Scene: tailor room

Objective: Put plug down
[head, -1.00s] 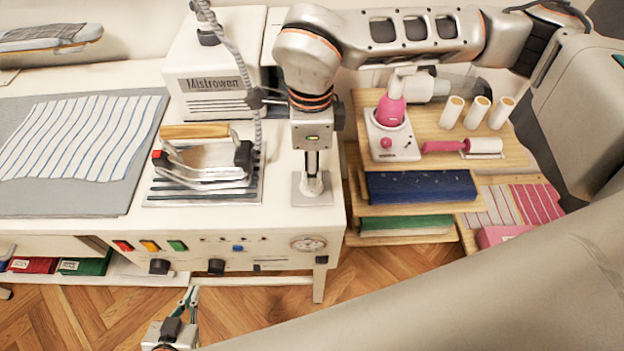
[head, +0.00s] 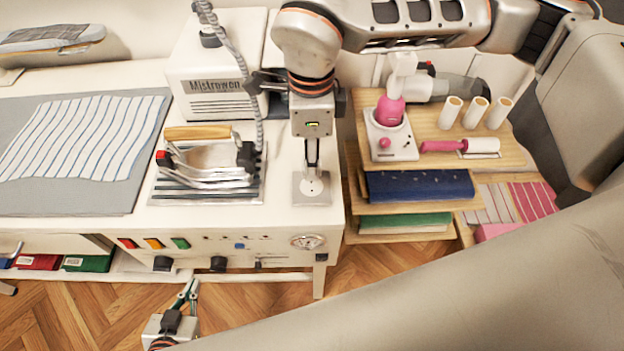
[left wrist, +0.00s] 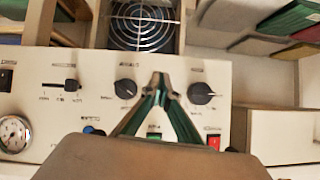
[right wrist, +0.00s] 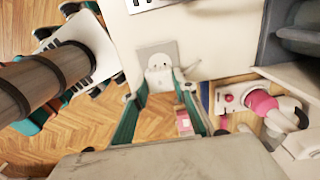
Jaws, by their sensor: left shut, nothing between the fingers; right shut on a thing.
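The white plug (right wrist: 160,80) shows between the fingertips of my right gripper (right wrist: 165,92) in the right wrist view. It is in front of a grey square plate (right wrist: 150,52) on the white ironing station. In the head view my right gripper (head: 312,166) points down over that plate (head: 299,198), shut on the plug. The fingers partly hide the plug, and I cannot tell whether it touches the plate. My left gripper (head: 187,292) is shut and empty, low in front of the station; it also shows in the left wrist view (left wrist: 160,82), facing the control panel.
An iron (head: 208,163) rests on a striped stand left of my right gripper. A steam unit (head: 216,85) stands behind it. A wooden shelf (head: 430,150) with a pink device (head: 390,110) and white spools stands to the right. A knobbed control panel (head: 240,245) faces front.

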